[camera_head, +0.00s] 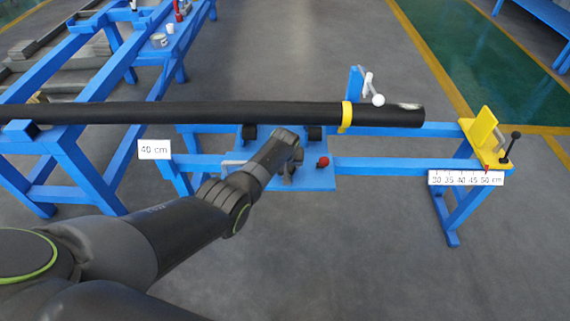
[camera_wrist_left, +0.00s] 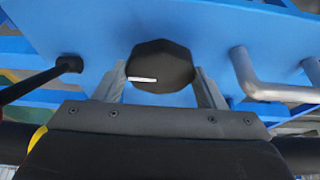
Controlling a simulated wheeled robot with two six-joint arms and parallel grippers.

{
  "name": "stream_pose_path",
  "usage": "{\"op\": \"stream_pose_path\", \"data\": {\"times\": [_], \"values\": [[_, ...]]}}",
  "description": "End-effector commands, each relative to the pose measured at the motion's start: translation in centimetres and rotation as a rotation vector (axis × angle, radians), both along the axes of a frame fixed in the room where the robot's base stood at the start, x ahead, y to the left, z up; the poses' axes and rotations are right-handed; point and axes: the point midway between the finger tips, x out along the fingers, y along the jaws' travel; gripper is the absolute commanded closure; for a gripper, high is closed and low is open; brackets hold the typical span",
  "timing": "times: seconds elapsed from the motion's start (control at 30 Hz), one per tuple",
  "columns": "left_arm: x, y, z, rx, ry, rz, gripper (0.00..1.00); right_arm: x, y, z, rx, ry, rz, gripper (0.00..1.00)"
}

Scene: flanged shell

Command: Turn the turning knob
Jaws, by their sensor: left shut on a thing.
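The turning knob (camera_wrist_left: 165,62) is a black, many-sided knob with a white pointer line, on a blue plate. In the left wrist view the line points to the left, tilted slightly. My left gripper (camera_wrist_left: 160,88) has one finger on each side of the knob and is shut on it. In the head view my left gripper (camera_head: 289,178) is at the front of the blue plate (camera_head: 315,180), and the knob is hidden there by the gripper. My right gripper is not in view.
A lever with a red ball (camera_head: 323,162) is just right of my gripper. A bent metal handle (camera_wrist_left: 270,90) is close to the knob. A long black pipe (camera_head: 210,113) with a yellow band (camera_head: 346,117) lies behind. Signs (camera_head: 154,149) and a scale (camera_head: 466,178) hang in front.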

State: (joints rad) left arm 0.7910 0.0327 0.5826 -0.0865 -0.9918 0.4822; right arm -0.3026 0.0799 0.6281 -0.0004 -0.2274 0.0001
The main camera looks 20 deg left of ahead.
Motion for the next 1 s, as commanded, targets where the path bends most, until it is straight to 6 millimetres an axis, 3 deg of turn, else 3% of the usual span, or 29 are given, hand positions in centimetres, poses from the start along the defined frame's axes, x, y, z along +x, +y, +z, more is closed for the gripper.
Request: {"op": "stream_pose_path", "data": {"times": [0.37,0.4,0.57,1.0], "values": [[-0.05,0.00,-0.03,-0.001,0.002,0.005,0.59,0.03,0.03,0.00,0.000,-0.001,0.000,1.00],[-0.05,0.00,-0.03,-0.001,0.003,0.004,0.35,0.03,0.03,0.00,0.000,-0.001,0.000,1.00],[-0.04,0.00,-0.03,0.000,0.002,0.004,0.14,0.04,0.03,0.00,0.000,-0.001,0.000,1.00],[-0.31,-0.11,0.81,-0.001,0.002,0.004,0.14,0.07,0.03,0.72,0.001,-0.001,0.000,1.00]]}}
